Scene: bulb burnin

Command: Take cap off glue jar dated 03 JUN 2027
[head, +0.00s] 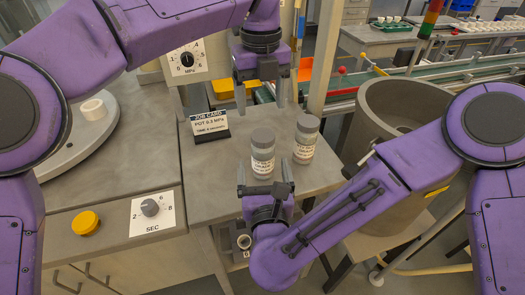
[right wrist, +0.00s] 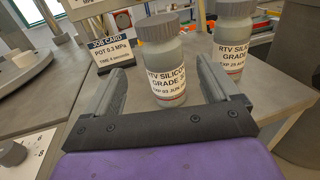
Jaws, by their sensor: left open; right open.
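Two grey-capped jars stand upright on the bench. The nearer jar (head: 262,158) has a label that reads RTV silicone and, in the right wrist view (right wrist: 165,68), an expiry starting "03 JUN"; the year is not clearly readable. Its cap (right wrist: 157,27) is on. The other jar (head: 304,145) stands behind it to the right, capped, with an expiry in the right wrist view (right wrist: 233,42) starting "25". My right gripper (head: 264,173) is open, low in front of the nearer jar, which shows between its fingers. My left gripper (head: 262,98) is open and empty, pointing down above and behind the jars.
A job card (head: 209,124) stands left of the jars. A large grey pot (head: 385,125) is on the right. A dial panel (head: 152,208) and a yellow button (head: 85,222) are at the front left. Bare bench (head: 215,170) lies left of the nearer jar.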

